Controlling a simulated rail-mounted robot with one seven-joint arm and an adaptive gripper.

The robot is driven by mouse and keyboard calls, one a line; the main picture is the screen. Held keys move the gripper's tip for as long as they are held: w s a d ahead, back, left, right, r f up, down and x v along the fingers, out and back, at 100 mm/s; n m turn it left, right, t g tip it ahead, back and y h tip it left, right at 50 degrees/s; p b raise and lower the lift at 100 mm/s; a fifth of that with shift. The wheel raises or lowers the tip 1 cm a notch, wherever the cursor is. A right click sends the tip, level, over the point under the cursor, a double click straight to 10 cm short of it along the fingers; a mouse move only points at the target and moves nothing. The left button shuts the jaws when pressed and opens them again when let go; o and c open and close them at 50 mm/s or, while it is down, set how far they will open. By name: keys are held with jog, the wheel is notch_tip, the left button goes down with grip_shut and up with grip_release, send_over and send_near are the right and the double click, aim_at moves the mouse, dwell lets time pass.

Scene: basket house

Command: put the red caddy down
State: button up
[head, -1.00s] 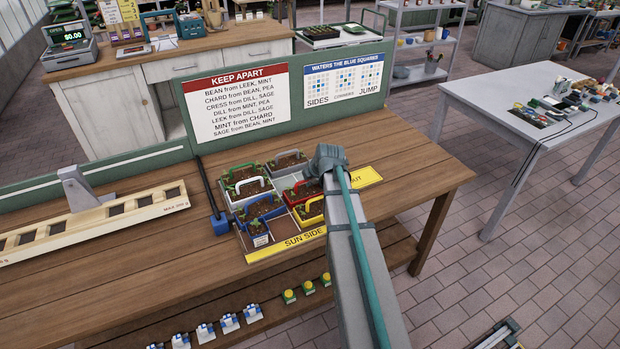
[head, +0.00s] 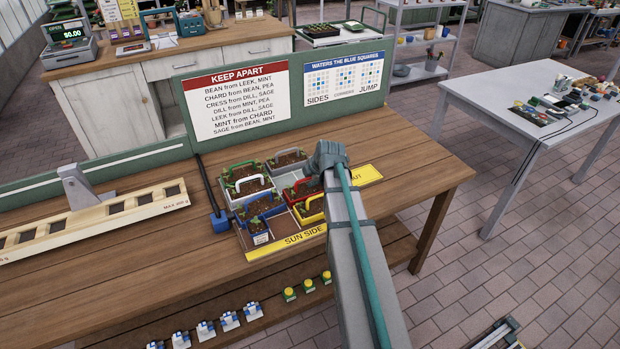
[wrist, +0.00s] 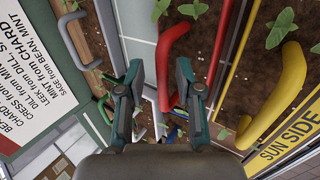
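The red caddy (head: 301,190) sits in the tray on the wooden bench, behind the yellow caddy (head: 310,208). Its soil and seedlings show in the wrist view, along with its red rim (wrist: 221,52) and red handle (wrist: 165,68). My gripper (wrist: 158,72) is over the tray with its fingers apart. The handle lies between the fingers, closer to the right one, with a clear gap on the left. In the head view my wrist and arm hide the fingertips and part of the red caddy's right side.
A grey-handled caddy (head: 288,159) stands behind, with a bare grey compartment (head: 290,179) between. White (head: 248,187) and blue (head: 262,206) caddies stand at left. A yellow SUN SIDE strip (head: 305,236) edges the tray.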

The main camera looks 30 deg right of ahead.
jog(key=b+v, duration=0.2)
jog(key=v, duration=0.9)
jog(key=shift+s+r, duration=0.15)
jog(key=shift+r, duration=0.05)
